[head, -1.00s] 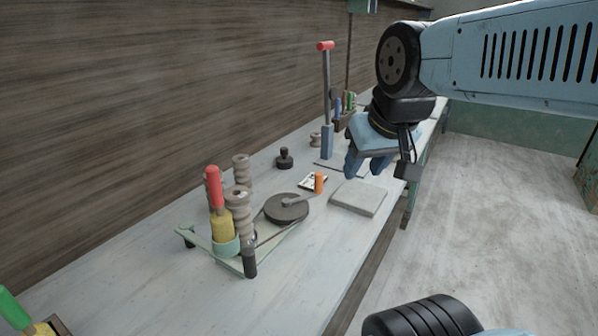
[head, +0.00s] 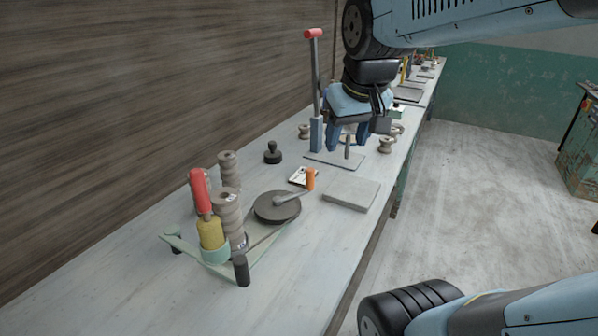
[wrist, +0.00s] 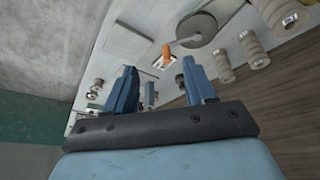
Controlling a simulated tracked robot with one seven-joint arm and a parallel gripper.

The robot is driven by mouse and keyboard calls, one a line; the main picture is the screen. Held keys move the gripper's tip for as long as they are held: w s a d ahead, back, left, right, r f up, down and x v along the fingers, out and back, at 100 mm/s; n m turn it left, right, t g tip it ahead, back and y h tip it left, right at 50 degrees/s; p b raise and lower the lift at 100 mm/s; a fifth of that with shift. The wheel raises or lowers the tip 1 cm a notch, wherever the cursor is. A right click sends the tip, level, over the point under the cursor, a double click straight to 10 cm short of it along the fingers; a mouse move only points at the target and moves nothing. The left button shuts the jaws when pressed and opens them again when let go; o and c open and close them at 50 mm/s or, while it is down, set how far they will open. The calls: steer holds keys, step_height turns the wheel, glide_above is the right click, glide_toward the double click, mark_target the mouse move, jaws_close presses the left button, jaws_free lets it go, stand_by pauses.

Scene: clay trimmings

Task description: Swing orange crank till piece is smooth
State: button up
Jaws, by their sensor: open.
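The orange crank handle (head: 310,180) stands upright at the end of a grey arm on a dark round wheel (head: 277,208). A belt seems to run from the wheel across a pale green frame (head: 258,268) toward a green cup (head: 216,255). A yellow piece (head: 211,234) sits in the cup, with a red handle (head: 200,191) above it. Its surface is too small to judge. My gripper (head: 348,143) is open and empty, pointing down beyond the crank, apart from it. The wrist view shows the orange handle (wrist: 166,51) beyond my fingers; the yellow piece is not seen there.
Stacked beige spools (head: 229,212) stand close behind the yellow piece. A grey slab (head: 351,194) lies right of the crank. A tall red-topped lever (head: 316,95) stands near my gripper. A wooden wall bounds the bench's left; its front edge is clear.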

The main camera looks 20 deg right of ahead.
steer(key=w+f+g, duration=0.2)
steer(key=w, duration=0.9)
steer(key=n+g, duration=0.2)
steer(key=g, duration=0.1)
glide_toward(310, 169)
steer(key=f, duration=1.2)
steer(key=shift+s+d+f, duration=0.15)
steer(key=shift+s+f, duration=0.1)
steer(key=shift+s, duration=0.05)
steer(key=shift+c, duration=0.5)
jaws_close()
